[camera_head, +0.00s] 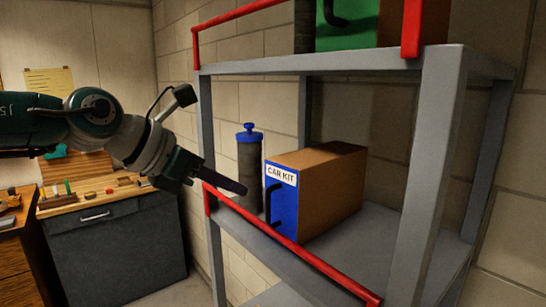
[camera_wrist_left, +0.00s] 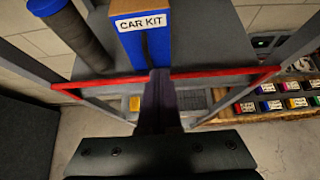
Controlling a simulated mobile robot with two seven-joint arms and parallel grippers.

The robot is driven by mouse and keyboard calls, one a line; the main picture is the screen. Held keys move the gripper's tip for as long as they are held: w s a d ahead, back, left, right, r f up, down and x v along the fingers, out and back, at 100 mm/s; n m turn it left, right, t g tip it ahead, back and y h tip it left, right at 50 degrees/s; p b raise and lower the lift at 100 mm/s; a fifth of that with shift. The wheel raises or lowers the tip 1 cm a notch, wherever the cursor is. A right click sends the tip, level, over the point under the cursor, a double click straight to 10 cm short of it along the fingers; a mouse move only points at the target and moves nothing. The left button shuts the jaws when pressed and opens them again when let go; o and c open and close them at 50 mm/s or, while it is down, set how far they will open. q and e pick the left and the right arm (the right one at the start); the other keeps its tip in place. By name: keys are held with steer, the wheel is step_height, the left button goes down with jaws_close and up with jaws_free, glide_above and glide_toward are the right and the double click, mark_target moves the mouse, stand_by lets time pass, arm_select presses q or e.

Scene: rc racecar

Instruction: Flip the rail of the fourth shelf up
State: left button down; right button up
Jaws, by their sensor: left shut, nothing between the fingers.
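The red rail (camera_head: 290,244) runs along the front edge of the grey shelf (camera_head: 345,262) that carries the car kit box (camera_head: 322,185). Its bar also crosses the left wrist view (camera_wrist_left: 215,76), with a short arm at each end. Its exact tilt is hard to tell. My left gripper (camera_head: 240,187) is shut and empty at the rail's left part, in front of the box. In the left wrist view its dark fingers (camera_wrist_left: 160,88) overlap the bar, with the tips near the box; contact is unclear. My right gripper is not in view.
A dark cylinder with a blue cap (camera_head: 250,170) stands on the shelf left of the box. Above is another shelf with a raised red rail (camera_head: 235,13) and a green case (camera_head: 347,30). Grey posts (camera_head: 432,170) frame the unit. A workbench (camera_head: 115,245) stands at left.

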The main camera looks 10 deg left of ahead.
arm_select(q)
step_height(320, 180, up, 5)
steer(key=shift+f+b, duration=0.15)
steer(key=shift+b, duration=0.5)
